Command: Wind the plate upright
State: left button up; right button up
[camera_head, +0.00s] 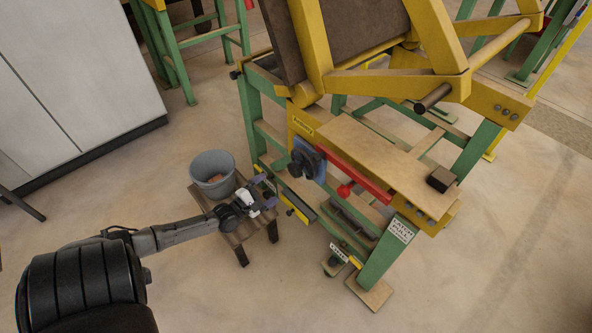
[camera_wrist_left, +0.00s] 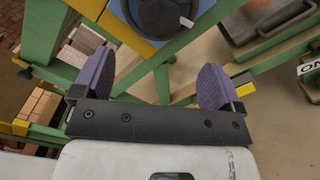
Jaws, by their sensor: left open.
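The large dark brown plate (camera_head: 362,45) stands steeply tilted in a yellow frame (camera_head: 310,45) at the top of the head view. A black round hand wheel or knob (camera_head: 304,160) sits on a blue mount on the near side of the green and yellow stand. It also shows at the top of the left wrist view (camera_wrist_left: 160,14). My left gripper (camera_head: 266,190) is open and empty, just left of and below the wheel, apart from it. Its two purple fingers (camera_wrist_left: 155,78) are spread wide below the wheel in the wrist view. My right gripper is not in view.
A grey bucket (camera_head: 212,174) stands on a small wooden stool (camera_head: 238,239) beneath my left wrist. A red lever (camera_head: 350,184) lies right of the wheel. A labelled green leg (camera_head: 385,252) and low pedal (camera_head: 334,265) stand nearer. The floor at right is clear.

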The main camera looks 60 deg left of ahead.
aim_at(293, 172)
pick_arm(q)
jog(key=w+b, duration=0.1)
jog(key=w, duration=0.3)
jog(key=w+a+b, duration=0.1)
jog(key=w+b, duration=0.1)
jog(key=w, duration=0.2)
jog(key=w+a+b, duration=0.1)
jog(key=w, duration=0.3)
jog(key=shift+f, duration=0.1)
jog(key=shift+w+a+b, duration=0.15)
jog(key=shift+w+b, duration=0.35)
jog(key=shift+w, duration=0.2)
jog(key=c, duration=0.9)
jog(key=shift+c, duration=0.2)
